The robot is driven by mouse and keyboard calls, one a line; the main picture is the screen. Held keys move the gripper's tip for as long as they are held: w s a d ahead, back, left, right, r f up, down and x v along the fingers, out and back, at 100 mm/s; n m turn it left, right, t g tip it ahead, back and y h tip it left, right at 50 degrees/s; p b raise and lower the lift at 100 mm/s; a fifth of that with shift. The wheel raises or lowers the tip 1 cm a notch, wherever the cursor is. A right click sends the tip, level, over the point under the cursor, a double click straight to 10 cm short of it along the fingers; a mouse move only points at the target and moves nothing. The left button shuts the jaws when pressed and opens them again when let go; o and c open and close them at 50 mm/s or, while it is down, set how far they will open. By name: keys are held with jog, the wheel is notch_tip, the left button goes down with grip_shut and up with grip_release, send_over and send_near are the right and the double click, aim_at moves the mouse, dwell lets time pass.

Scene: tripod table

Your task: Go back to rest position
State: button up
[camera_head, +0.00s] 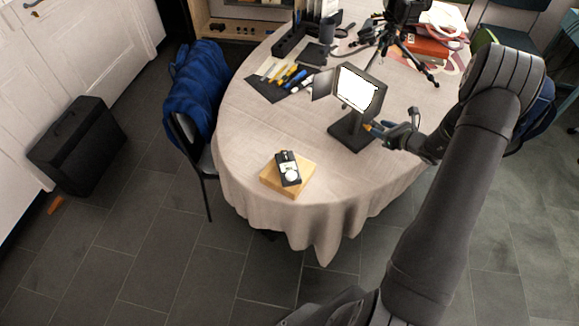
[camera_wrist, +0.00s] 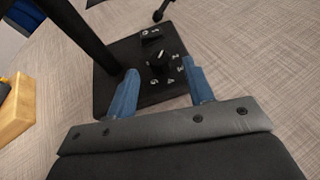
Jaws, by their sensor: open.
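My gripper (camera_head: 391,128) is above the table (camera_head: 250,130), just right of a small lit lamp (camera_head: 357,90) on a dark base (camera_head: 350,131). In the wrist view my gripper (camera_wrist: 160,90) has its two blue fingers apart, with nothing held between them. Beyond the fingertips is the lamp's black base (camera_wrist: 118,62), with a black knob (camera_wrist: 158,60) and white numbers around it. I cannot tell whether the fingers touch the base.
A wooden block (camera_head: 270,180) with a small black device (camera_head: 288,168) lies near the table's front edge. A tripod (camera_head: 387,42) stands behind the lamp. Pens (camera_head: 285,75) lie on a dark mat at left. A chair with a blue jacket (camera_head: 195,90) stands left.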

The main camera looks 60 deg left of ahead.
aim_at(374, 124)
jog(key=shift+a, duration=0.1)
dwell(0.6)
jog(key=x, duration=0.2)
jog(key=shift+a+f, duration=0.2)
jog(key=shift+a, duration=0.15)
jog(key=shift+w+d+n+g, duration=0.1)
jog(key=shift+w+n+g, duration=0.1)
jog(key=shift+n+g, duration=0.45)
jog(key=shift+w+n+g+h, duration=0.2)
jog(key=shift+n+g+h, duration=0.25)
jog(key=shift+n+g, duration=1.05)
jog(key=shift+w+n+g+h, duration=0.15)
jog(key=shift+n+g+h, duration=0.3)
jog(key=shift+n+g, duration=1)
jog(key=shift+g, duration=0.3)
jog(key=shift+m, duration=0.3)
